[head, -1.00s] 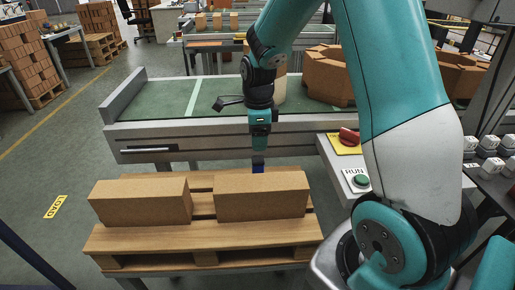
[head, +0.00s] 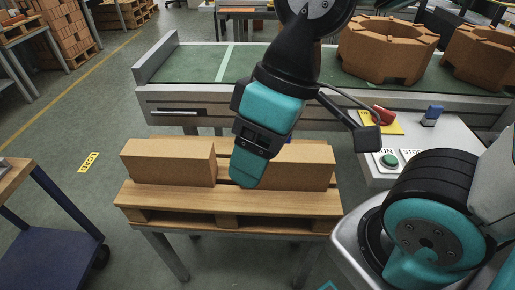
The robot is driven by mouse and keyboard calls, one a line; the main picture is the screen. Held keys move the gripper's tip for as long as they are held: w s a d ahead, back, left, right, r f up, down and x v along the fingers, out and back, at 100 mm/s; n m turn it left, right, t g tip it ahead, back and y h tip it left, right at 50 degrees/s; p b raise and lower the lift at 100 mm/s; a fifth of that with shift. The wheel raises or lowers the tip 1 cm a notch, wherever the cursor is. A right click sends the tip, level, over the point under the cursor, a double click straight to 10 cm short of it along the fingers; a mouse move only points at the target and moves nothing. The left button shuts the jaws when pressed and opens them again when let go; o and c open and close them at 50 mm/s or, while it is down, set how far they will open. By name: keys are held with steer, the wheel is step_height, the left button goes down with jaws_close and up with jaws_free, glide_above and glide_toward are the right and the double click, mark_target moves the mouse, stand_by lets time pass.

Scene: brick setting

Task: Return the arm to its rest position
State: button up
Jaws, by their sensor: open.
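My arm reaches in from the upper middle of the head view, bent downward. My gripper (head: 246,172) hangs tilted above the front pallet, in front of the gap between two brown bricks. It is open and I see nothing held in it. The left brick (head: 168,163) lies on the wooden pallet (head: 180,196). The right brick (head: 308,168) lies on the same pallet, its left end hidden behind my gripper. A small blue patch shows behind the gripper; I cannot tell what it is.
Behind stands a green conveyor (head: 200,64) with large brown octagonal blocks (head: 388,50). At right is a control panel with a red knob (head: 383,113), a green button (head: 389,160) and a blue-topped object (head: 432,115). A blue cart (head: 50,250) stands at lower left.

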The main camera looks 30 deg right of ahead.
step_height(320, 180, up, 8)
steer(key=p, duration=0.8)
steer(key=shift+r, duration=0.15)
